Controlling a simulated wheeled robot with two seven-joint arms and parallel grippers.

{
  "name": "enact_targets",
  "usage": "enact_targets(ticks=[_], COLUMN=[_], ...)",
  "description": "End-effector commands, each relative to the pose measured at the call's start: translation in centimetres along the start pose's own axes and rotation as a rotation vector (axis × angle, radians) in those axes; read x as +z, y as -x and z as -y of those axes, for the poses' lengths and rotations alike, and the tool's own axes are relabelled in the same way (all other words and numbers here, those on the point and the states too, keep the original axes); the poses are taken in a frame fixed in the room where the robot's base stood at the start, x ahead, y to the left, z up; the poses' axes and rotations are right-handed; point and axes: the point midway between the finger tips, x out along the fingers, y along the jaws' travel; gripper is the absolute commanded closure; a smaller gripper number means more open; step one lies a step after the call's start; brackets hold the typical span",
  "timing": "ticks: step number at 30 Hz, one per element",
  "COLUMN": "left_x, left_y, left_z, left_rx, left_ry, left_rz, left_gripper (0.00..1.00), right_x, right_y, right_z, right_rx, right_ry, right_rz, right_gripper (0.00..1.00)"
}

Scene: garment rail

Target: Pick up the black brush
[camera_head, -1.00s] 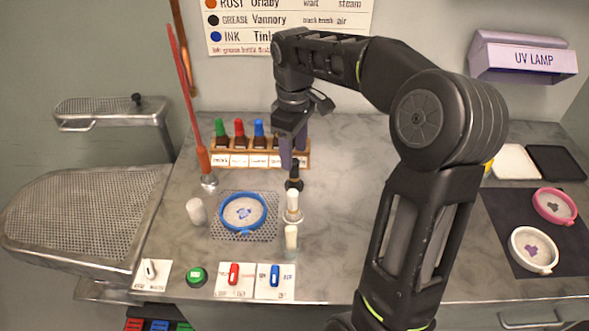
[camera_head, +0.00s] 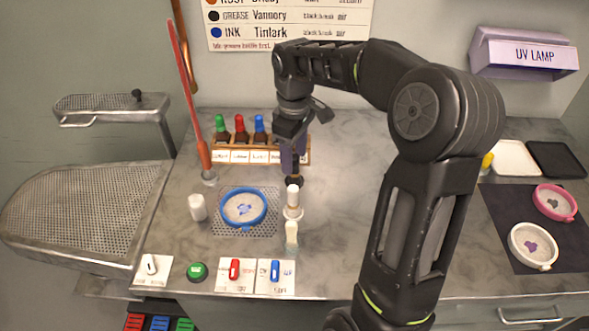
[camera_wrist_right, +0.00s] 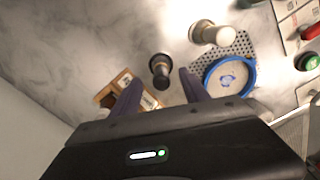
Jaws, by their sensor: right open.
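The black brush (camera_head: 294,178) stands upright on the counter, just behind the white-topped brush (camera_head: 293,203). My right gripper (camera_head: 293,160) is directly above and around its upper part in the head view, fingers pointing down. In the right wrist view the black brush (camera_wrist_right: 160,70) lies between and a little beyond the two open purple fingers of the right gripper (camera_wrist_right: 160,88). I cannot tell whether either finger touches it. My left gripper is not in view.
A wooden rack (camera_head: 235,156) of colour-capped bottles stands close behind on the left. A blue hoop (camera_head: 243,208) on a perforated plate and a white cylinder (camera_head: 198,207) are nearby.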

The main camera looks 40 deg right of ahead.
Motion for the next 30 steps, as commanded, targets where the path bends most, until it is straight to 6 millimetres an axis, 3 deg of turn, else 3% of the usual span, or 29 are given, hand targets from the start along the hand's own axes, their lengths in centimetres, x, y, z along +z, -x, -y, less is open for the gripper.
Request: enact_targets(ticks=[12,30], left_x=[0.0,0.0], left_y=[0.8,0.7], left_z=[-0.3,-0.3], left_rx=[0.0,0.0], left_ry=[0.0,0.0], left_rz=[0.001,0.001], left_gripper=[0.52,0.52], right_x=[0.2,0.2], right_y=[-4.9,-4.9], right_z=[0.3,0.2], right_rx=[-0.002,0.0], right_ry=[-0.001,0.0], right_rz=[0.002,0.001], right_gripper=[0.47,0.47])
